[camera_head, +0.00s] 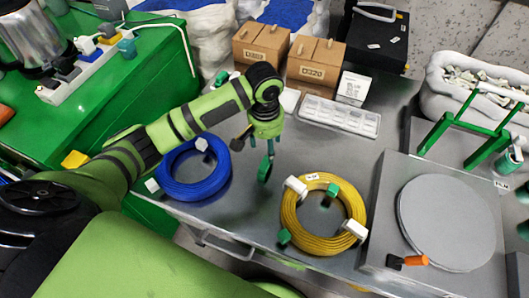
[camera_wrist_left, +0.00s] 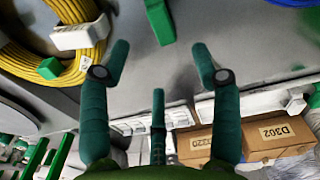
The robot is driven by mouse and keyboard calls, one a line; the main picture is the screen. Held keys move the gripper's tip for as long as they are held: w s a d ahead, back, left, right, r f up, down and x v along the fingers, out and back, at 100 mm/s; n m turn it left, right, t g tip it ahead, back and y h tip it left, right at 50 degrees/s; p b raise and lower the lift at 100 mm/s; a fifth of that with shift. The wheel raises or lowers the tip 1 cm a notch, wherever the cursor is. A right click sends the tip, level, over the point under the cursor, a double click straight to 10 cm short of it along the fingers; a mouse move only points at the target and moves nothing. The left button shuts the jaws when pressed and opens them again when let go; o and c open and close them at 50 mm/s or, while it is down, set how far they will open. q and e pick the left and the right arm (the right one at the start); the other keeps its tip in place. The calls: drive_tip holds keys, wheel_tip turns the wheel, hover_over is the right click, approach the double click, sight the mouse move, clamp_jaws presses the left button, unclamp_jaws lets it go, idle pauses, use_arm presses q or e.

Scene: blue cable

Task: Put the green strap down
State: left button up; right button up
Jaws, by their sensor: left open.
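My left gripper (camera_head: 262,148) is open above the grey worktop, between the blue cable coil (camera_head: 187,190) and the yellow cable coil (camera_head: 290,215). In the left wrist view my left gripper (camera_wrist_left: 160,58) has its teal fingers spread with nothing between them. A loose green strap (camera_wrist_left: 159,20) shows just beyond the fingertips, apart from them, seemingly on the worktop. In the head view the strap (camera_head: 265,172) is just below the fingers. The yellow coil carries green straps (camera_head: 333,190) and white ones (camera_head: 355,230). My right gripper is out of view.
Cardboard boxes (camera_head: 318,62) and a white compartment tray (camera_head: 339,116) stand along the back of the worktop. Bare worktop lies between the coils.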

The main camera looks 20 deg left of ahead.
sight(267, 163)
use_arm(q)
drive_tip(key=shift+m, duration=0.6)
drive_tip(key=f, duration=0.7)
drive_tip(key=f+p, duration=0.1)
drive_tip(key=f, duration=0.2)
drive_tip(key=shift+s+d+f, duration=0.15)
drive_tip(key=shift+s+f, duration=0.05)
drive_tip(key=shift+s, duration=0.05)
drive_tip(key=c, duration=1)
drive_tip(key=shift+r, duration=0.5)
wheel_tip(267, 163, up, 3)
drive_tip(key=shift+f, duration=0.2)
drive_tip(key=d+r, duration=0.2)
drive_tip(key=d, duration=0.1)
drive_tip(key=s+d+r+b, duration=0.1)
drive_tip(key=d+r, duration=0.2)
drive_tip(key=d, duration=0.1)
drive_tip(key=s+d+r, duration=0.1)
drive_tip(key=d+r, duration=0.1)
drive_tip(key=d, duration=0.2)
drive_tip(key=shift+d+r, duration=0.25)
drive_tip(key=s+a+r, duration=0.1)
drive_tip(key=a+r, duration=0.2)
drive_tip(key=r, duration=0.1)
drive_tip(key=s+a+r, duration=0.2)
drive_tip(key=a+r, duration=0.2)
drive_tip(key=s+a+r, duration=0.2)
drive_tip(key=a+r, duration=0.2)
drive_tip(key=r, duration=0.1)
drive_tip(key=shift+s, duration=0.25)
